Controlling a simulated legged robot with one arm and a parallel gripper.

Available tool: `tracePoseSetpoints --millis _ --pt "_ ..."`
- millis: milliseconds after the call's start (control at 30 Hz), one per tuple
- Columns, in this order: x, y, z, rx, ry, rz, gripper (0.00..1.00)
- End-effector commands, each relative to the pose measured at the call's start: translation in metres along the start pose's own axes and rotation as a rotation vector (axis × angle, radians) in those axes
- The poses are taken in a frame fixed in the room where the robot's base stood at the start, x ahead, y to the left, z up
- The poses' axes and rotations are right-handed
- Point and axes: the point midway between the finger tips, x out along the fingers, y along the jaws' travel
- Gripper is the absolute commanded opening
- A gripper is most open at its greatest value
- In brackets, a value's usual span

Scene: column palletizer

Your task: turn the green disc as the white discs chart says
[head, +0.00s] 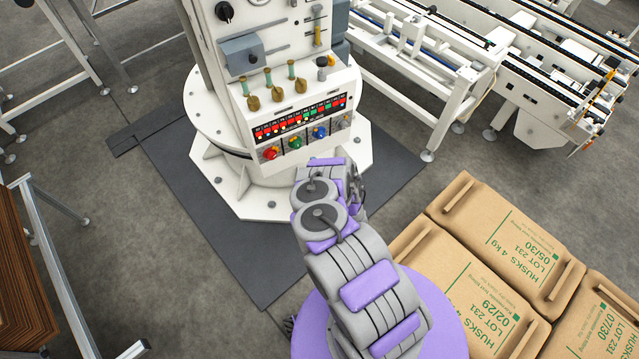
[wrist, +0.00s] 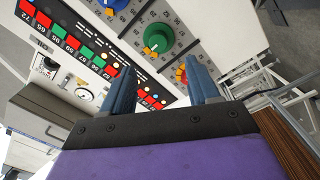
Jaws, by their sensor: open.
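The green disc (wrist: 158,39) is on the sloped control panel, with a yellow-orange mark on its rim. In the head view the green disc (head: 295,142) sits between the red and blue ones. A black chart strip (head: 300,118) of red and green cells with small pale dots runs above the discs; the wrist view shows it close up (wrist: 75,42) with some numbers. I cannot tell clearly which dots are white. My gripper (wrist: 163,84) is open and empty, its two blue fingers apart and pointing at the panel near the green disc, not around it. In the head view my arm mostly hides the gripper.
A red disc (head: 271,153), a blue disc (head: 320,132) and a grey disc (head: 342,122) flank the green one. Several brass-coloured knobs (head: 275,88) stand above the strip. Husk sacks (head: 515,245) lie at right, a conveyor (head: 500,60) behind. Dark mat (head: 230,235) is clear.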

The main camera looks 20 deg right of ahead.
Motion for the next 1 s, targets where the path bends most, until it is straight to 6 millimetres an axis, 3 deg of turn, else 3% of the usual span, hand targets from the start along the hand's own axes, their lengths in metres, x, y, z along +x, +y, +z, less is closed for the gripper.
tracePoseSetpoints --millis 300,1000 --pt "-0.044 -0.001 0.001 0.002 -0.003 0.002 0.6" --pt "-0.068 -0.003 0.001 0.0 -0.001 -0.002 0.6"
